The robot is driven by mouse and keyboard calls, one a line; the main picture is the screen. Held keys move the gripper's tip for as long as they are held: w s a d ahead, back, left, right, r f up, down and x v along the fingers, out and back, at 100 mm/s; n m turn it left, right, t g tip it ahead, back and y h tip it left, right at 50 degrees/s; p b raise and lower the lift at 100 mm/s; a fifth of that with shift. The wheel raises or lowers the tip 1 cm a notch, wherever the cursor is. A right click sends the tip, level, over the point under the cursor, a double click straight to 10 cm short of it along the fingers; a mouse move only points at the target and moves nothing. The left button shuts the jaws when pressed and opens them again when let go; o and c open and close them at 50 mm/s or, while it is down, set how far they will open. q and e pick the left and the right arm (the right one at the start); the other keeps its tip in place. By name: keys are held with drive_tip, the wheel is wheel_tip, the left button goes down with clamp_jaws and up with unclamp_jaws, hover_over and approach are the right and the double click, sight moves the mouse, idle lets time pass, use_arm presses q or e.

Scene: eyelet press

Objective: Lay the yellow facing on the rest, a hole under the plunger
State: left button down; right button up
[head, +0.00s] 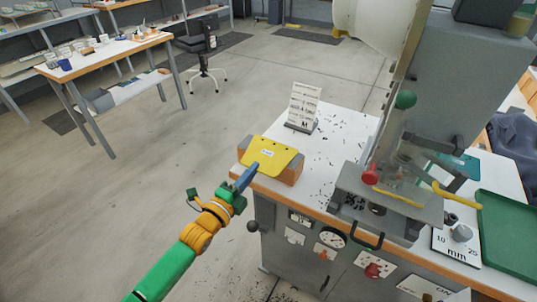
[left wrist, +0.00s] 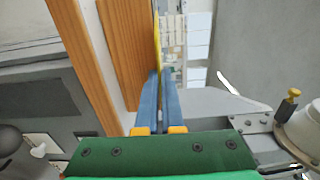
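The yellow facing (head: 272,158) lies tilted on a wooden block (head: 290,176) at the table's near left corner, with a small white label and a row of dark holes. My left gripper (head: 248,177) reaches its lower left edge. In the left wrist view the facing (left wrist: 157,40) shows edge-on as a thin strip between the blue fingertips of my left gripper (left wrist: 161,75), which are closed close together on it. The press (head: 462,70) stands to the right, with a grey plate (head: 415,208) that looks like the rest. The plunger is hard to make out. My right gripper is out of view.
A white sign on a stand (head: 304,106) is behind the block. Dark scraps litter the white table top (head: 340,122). A red knob (head: 370,174) and yellow curved parts (head: 442,192) are at the press. A green tray (head: 510,232) lies at the right.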

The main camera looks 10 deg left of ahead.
use_arm(q)
drive_tip(key=shift+r, duration=0.1)
drive_tip(key=r+p+v, duration=0.2)
drive_tip(key=p+v, duration=0.4)
drive_tip(key=v, duration=0.3)
drive_tip(key=shift+p, duration=0.3)
drive_tip(key=shift+f, duration=0.1)
